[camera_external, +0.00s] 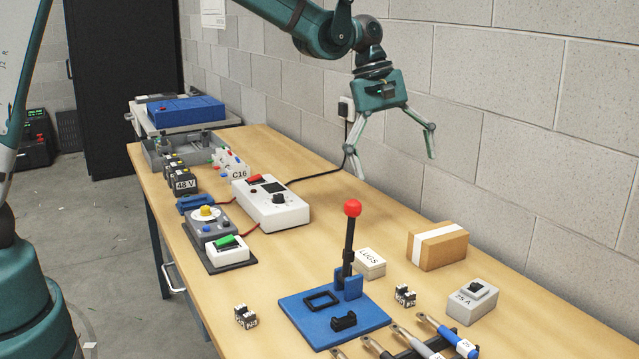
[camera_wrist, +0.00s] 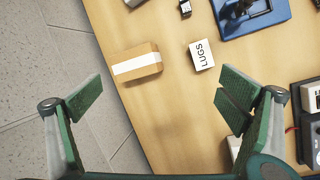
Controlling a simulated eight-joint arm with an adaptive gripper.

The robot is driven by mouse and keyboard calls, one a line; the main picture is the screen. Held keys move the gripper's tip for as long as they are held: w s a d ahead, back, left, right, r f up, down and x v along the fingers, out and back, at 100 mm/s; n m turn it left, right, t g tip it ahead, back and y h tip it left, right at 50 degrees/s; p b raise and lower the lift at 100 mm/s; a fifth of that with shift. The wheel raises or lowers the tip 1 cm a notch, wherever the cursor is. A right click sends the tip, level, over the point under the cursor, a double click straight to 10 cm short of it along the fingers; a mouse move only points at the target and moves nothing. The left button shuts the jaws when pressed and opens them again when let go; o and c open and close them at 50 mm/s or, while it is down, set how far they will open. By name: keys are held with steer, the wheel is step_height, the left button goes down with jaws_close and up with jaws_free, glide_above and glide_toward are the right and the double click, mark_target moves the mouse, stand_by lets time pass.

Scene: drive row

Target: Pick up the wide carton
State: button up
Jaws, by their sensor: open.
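The wide carton (camera_external: 437,246) is a brown box with a white band, lying on the table near the wall in the external view. In the wrist view the carton (camera_wrist: 137,62) shows above and left of the middle, beyond my fingertips. My gripper (camera_external: 397,165) is open and empty, raised above the table and well apart from the carton. Its two spread fingers also show in the wrist view (camera_wrist: 160,105), with bare table between them.
A small LUGS box (camera_external: 369,263) stands just left of the carton. A grey 25 A switch box (camera_external: 472,301) is in front of it. A blue press with a red-knobbed lever (camera_external: 352,210) rises nearby. The block wall (camera_external: 560,130) runs close behind the carton.

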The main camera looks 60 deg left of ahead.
mark_target(438, 231)
steer(key=w+f+n+p, duration=0.1)
steer(key=w+f, duration=0.2)
steer(key=w+d+f+n+g+p, duration=0.1)
steer(key=w+f, duration=0.2)
steer(key=w+d+f+n+h+p, duration=0.1)
steer(key=w+f, duration=0.3)
steer(key=shift+w+d+n+g, duration=0.1)
steer(key=shift+d+n+g, duration=0.05)
steer(key=shift+n+g, duration=0.2)
steer(key=shift+w+f, duration=0.3)
steer(key=shift+f, duration=0.3)
steer(key=shift+d, duration=0.1)
steer(key=shift+x, duration=1.3)
steer(key=shift+x, duration=2.6)
steer(key=c, duration=1.2)
